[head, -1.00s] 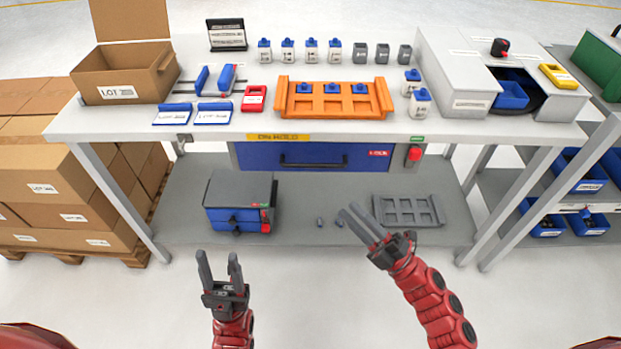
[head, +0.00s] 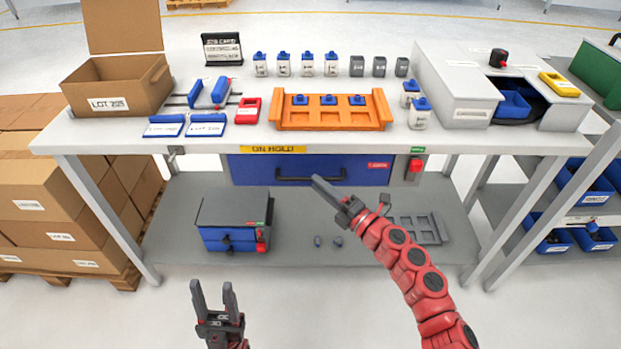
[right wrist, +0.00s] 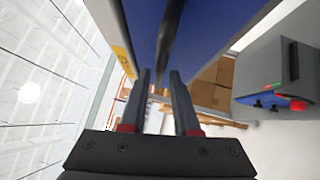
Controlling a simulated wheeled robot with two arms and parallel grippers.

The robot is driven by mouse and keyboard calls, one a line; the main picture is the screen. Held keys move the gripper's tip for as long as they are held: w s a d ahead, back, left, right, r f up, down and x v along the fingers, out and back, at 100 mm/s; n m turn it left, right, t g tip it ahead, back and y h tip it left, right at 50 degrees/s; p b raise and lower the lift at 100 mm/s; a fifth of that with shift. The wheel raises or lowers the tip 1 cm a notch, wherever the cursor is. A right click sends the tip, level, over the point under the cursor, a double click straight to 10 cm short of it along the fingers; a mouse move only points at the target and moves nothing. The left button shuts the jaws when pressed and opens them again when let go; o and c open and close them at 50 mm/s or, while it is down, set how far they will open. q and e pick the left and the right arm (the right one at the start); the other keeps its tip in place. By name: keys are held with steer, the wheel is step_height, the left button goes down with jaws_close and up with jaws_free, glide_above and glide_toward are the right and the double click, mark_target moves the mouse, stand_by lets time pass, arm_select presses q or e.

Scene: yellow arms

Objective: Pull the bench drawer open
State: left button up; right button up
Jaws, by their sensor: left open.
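The bench drawer (head: 350,172) has a blue front under the bench top and looks shut. Its dark bar handle (head: 290,180) runs across the middle of the front. My right gripper (head: 318,182) has its fingertips at the right part of the handle in the head view. In the right wrist view its two fingers (right wrist: 160,80) stand apart, and the dark handle (right wrist: 171,35) lies just beyond the fingertips; I cannot tell whether they touch. My left gripper (head: 212,288) is open and empty, low in front of the bench.
The bench top (head: 250,138) carries an orange tray (head: 330,122), an open carton (head: 115,90) and small bottles. A grey-blue box (head: 232,215) stands on the lower shelf, left of a grey rack (head: 415,228). Cartons (head: 60,220) are stacked at left. Floor in front is clear.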

steer(key=shift+x, duration=1.85)
jaws_close()
